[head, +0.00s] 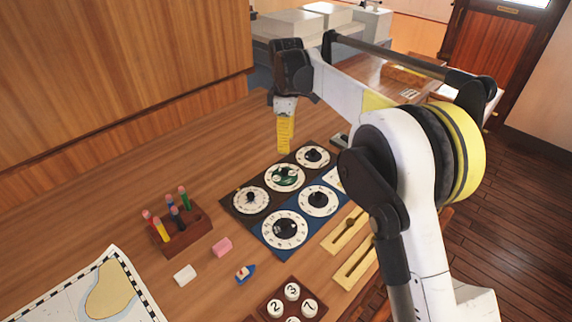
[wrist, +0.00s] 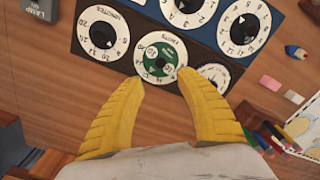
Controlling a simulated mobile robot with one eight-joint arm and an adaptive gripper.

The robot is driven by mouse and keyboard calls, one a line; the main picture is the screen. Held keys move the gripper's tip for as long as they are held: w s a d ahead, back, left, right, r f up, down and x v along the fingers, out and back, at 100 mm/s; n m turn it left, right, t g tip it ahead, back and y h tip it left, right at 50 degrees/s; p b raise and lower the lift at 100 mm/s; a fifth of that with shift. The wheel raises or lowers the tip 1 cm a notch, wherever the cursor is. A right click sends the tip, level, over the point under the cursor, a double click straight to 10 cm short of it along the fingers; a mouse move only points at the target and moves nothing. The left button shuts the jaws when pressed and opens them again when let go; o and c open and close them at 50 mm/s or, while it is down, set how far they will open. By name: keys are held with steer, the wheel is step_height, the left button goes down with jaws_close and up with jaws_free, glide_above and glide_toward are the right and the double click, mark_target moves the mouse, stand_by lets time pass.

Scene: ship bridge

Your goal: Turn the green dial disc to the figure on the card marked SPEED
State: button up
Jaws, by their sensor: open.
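The green dial disc (wrist: 160,57) sits at the centre of a white, figure-marked ring in the wrist view, with a small pale pointer on it. In the head view the green disc (head: 286,177) is in the dark half of the dial board. My gripper (wrist: 162,80) is open and empty, its yellow fingers on either side of the lower part of this dial in the picture and apart from the disc. In the head view my gripper (head: 284,150) hangs above the board's far edge. I cannot make out a card marked SPEED.
Other dials with black knobs surround the green one, including the MINUTES dial (wrist: 103,35). A dark LAMP box (wrist: 38,10) is at upper left.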

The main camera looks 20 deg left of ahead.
mark_target(284, 170)
steer(key=f+b, duration=0.1)
steer(key=f, duration=0.2)
steer(key=f+b, duration=0.1)
steer(key=f, duration=0.3)
steer(key=f+b, duration=0.1)
steer(key=f, duration=0.3)
steer(key=shift+a+f, duration=0.2)
steer(key=shift+a, duration=0.05)
jaws_close()
